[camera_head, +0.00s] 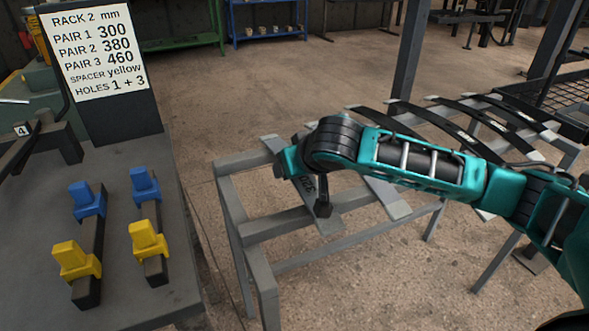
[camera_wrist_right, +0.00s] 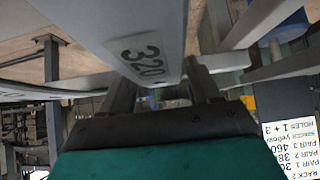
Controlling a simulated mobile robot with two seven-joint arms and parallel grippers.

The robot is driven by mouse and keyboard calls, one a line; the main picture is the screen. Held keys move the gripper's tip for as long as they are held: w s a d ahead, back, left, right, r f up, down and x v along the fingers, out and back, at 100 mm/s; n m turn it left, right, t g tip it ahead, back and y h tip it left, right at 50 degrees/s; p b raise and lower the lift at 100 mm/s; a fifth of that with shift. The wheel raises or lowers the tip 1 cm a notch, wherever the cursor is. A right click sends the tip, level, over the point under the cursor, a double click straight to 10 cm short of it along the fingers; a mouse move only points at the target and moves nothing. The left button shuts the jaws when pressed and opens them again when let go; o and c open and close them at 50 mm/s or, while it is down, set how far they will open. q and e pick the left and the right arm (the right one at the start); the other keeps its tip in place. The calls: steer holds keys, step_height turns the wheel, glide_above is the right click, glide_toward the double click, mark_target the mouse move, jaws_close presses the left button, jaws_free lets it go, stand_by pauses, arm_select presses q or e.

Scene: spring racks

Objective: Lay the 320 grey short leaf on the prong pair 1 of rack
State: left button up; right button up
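The grey leaf marked 320 (camera_head: 329,220) lies across the rails of a grey metal stand (camera_head: 283,221), under my right gripper. In the right wrist view the 320 leaf (camera_wrist_right: 150,25) runs close in front of the fingers, its label readable. My right gripper (camera_wrist_right: 160,88) has its two fingers apart with a gap between them; whether they touch the leaf I cannot tell. In the head view its dark finger (camera_head: 322,197) points down over the leaf. My left gripper is not in view. I cannot make out prong pair 1.
A sign board (camera_head: 97,47) reads rack 2, pair 1 300, pair 2 380, pair 3 460. Blue blocks (camera_head: 88,198) and yellow blocks (camera_head: 76,261) stand on a grey bench (camera_head: 175,295). Another grey leaf (camera_head: 388,199) and several black leaves (camera_head: 438,122) lie further right.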

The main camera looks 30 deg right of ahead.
jaws_close()
stand_by(0.3)
steer(key=shift+w+r, duration=0.1)
steer(key=shift+r, duration=0.6)
step_height(320, 180, up, 19)
steer(key=p, duration=0.6)
